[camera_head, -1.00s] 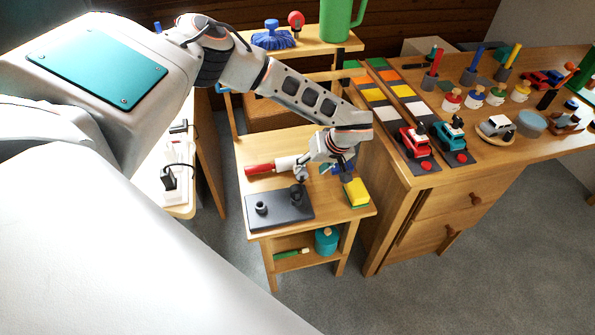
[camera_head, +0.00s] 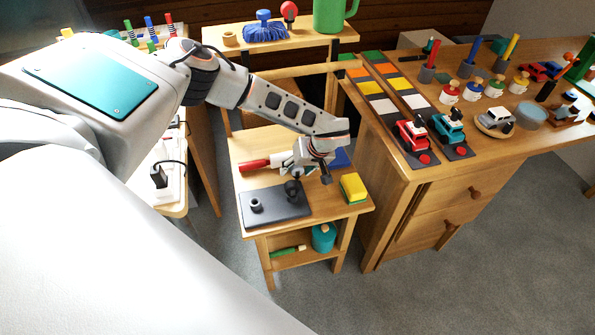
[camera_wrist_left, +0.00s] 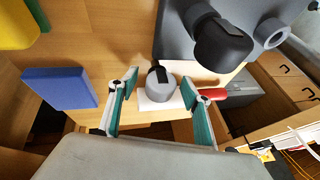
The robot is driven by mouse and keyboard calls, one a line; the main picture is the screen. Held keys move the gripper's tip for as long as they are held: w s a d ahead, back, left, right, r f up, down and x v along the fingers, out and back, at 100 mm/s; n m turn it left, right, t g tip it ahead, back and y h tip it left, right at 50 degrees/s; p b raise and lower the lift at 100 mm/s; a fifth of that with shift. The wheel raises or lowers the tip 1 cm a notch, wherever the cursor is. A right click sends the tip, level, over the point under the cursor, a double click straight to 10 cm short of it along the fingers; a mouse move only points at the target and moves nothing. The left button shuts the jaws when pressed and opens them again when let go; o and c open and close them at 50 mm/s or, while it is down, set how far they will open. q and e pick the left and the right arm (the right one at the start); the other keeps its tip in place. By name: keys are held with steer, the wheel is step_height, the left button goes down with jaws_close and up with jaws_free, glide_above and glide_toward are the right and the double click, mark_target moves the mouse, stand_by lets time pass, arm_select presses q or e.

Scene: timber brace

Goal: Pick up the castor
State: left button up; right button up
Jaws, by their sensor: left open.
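The castor (camera_wrist_left: 160,88) appears to be the rounded grey piece with a black top in the left wrist view. It shows between the spread fingers of my left gripper (camera_wrist_left: 159,80), with a gap on each side. In the head view my left gripper (camera_head: 312,176) is open and low over the small wooden table, behind the dark plate; it largely hides the castor there. My right gripper is not in view.
The dark plate (camera_head: 275,207) carries a grey socket (camera_head: 256,205) and an upright black piece (camera_head: 293,190), close to the gripper. A red-handled tool (camera_head: 255,165), a yellow sponge (camera_head: 353,187) and a blue block (camera_wrist_left: 60,87) lie nearby.

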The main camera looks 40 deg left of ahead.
arm_select(q)
steer(key=shift+r, duration=0.1)
steer(key=c, duration=1.3)
steer(key=shift+r, duration=0.1)
steer(key=shift+c, duration=0.2)
